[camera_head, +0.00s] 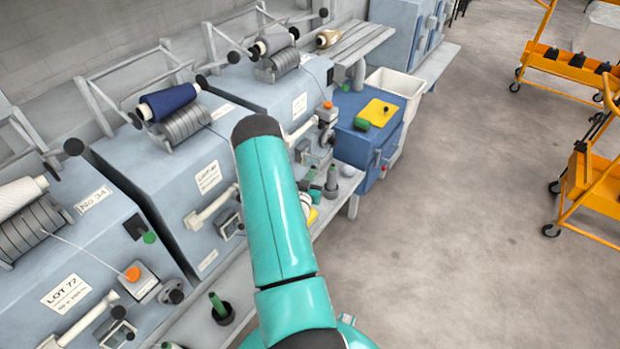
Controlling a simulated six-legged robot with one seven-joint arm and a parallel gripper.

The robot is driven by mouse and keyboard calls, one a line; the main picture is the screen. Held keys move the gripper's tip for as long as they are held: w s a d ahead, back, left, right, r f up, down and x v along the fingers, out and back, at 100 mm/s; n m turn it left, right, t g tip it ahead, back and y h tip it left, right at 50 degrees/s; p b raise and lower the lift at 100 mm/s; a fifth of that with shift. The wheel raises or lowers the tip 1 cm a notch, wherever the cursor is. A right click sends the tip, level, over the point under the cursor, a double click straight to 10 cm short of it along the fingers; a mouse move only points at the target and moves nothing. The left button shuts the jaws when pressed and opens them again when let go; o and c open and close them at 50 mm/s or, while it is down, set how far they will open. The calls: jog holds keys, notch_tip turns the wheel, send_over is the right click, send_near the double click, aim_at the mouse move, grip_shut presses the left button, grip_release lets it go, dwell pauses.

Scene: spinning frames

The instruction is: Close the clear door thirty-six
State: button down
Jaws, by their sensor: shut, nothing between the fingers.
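My teal arm rises through the middle of the view and covers part of the machine row. My gripper cannot be made out. I cannot pick out a clear door or a number thirty-six. The nearest grey-blue spinning machine (95,232) at the left carries a "No 34" label (93,199) and a "LOT 77" label (66,292). A second machine (165,185) holds a dark blue yarn spool (168,101).
A blue cabinet (352,145) with a yellow top panel (376,114) stands past the machines, near a white bin (398,85). Orange trolleys stand at the right, one near (595,185) and one farther back (560,65). The grey floor (465,210) between is clear.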

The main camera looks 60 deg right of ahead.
aim_at(317, 164)
jog(key=shift+s+d+n+t, duration=0.3)
jog(key=shift+n+t, duration=0.2)
jog(key=shift+t, duration=0.2)
jog(key=shift+s+d+n+t+y, duration=0.35)
jog(key=shift+d+n+t+y, duration=0.25)
jog(key=shift+t, duration=0.35)
jog(key=shift+s+d+n+t+y, duration=0.35)
jog(key=shift+n+t, duration=0.35)
jog(key=shift+t, duration=0.25)
jog(key=w+d+n+t+y, duration=0.1)
jog(key=d+n+t+y, duration=0.5)
jog(key=d+t+y, duration=0.1)
jog(key=shift+d+n+y, duration=0.4)
jog(key=shift+d+y, duration=0.05)
jog(key=shift+d, duration=0.8)
